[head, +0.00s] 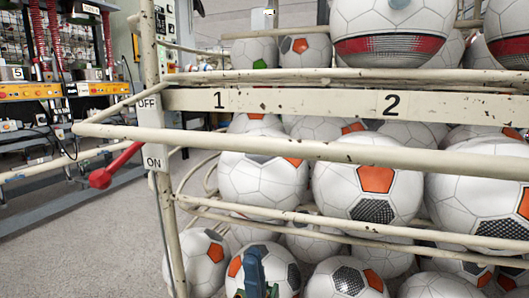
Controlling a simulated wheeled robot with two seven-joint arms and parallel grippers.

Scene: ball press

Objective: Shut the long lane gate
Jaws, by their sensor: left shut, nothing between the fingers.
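A cream rack holds soccer balls behind its rails, with lanes marked 1 and 2 on a flat bar (305,102). A long round cream rail (270,148) runs across the front just below that bar; I cannot tell for sure whether it is the long lane gate. A red-handled lever (115,166) at the left post points down and left, beside the ON label (154,163) and below the OFF label (149,104). My left gripper (257,273), dark blue, is at the bottom edge, in front of the low balls, shut and empty, well below the rail. My right gripper is out of view.
White balls with orange and black patches (375,190) fill the rack above and below the rails. The left post (167,215) stands beside open grey floor (95,245). Benches with yellow panels (30,92) stand at the far left.

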